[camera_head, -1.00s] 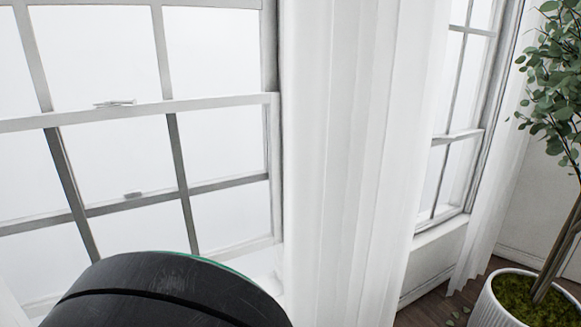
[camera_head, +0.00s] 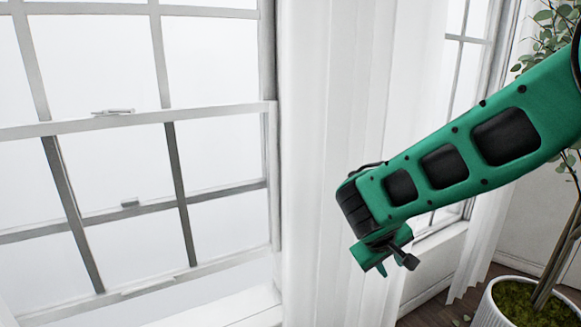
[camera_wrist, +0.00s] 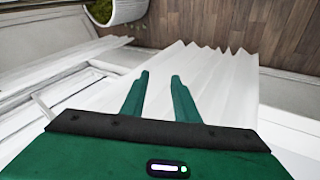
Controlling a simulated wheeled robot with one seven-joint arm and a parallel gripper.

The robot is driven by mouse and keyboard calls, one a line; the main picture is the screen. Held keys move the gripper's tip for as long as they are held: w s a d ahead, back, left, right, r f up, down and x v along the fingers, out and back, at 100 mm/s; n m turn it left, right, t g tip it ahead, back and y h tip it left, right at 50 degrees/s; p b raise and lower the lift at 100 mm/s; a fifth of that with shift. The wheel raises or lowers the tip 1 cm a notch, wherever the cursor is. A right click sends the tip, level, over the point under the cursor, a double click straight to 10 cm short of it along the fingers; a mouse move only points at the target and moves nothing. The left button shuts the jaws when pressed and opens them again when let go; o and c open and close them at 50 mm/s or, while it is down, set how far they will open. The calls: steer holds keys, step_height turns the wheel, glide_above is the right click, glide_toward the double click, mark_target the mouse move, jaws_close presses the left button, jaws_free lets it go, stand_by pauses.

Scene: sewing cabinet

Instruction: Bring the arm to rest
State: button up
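My arm (camera_head: 455,160) is green with black panels. In the head view it reaches in from the right edge and slopes down to the left, in front of the white curtain. A small green and black end part hangs below its lower end; the fingers are hard to make out there. In the wrist view my gripper (camera_wrist: 160,76) shows two green fingers standing apart with nothing between them. The white curtain is seen behind the fingers, and I cannot tell how near it is.
A large window (camera_head: 112,113) fills the left of the head view. The white curtain (camera_head: 320,130) hangs beside it, with a second window (camera_head: 452,85) beyond. A white planter (camera_head: 487,312) with a leafy plant stands at the lower right. Wood floor (camera_wrist: 215,22) shows in the wrist view.

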steer(key=s+d+r+m+g+y, duration=0.25)
steer(key=s+d+m, duration=0.25)
steer(key=s+d, duration=0.85)
steer(key=s+d+m+g+y, duration=0.1)
steer(key=s+m, duration=0.1)
steer(key=s, duration=0.5)
steer(key=s+d+r+m+g+y, duration=0.1)
steer(key=s+m, duration=0.2)
steer(key=s, duration=0.5)
steer(key=shift+d+r+y, duration=0.15)
steer(key=shift+d+y, duration=0.2)
steer(key=shift+d, duration=0.05)
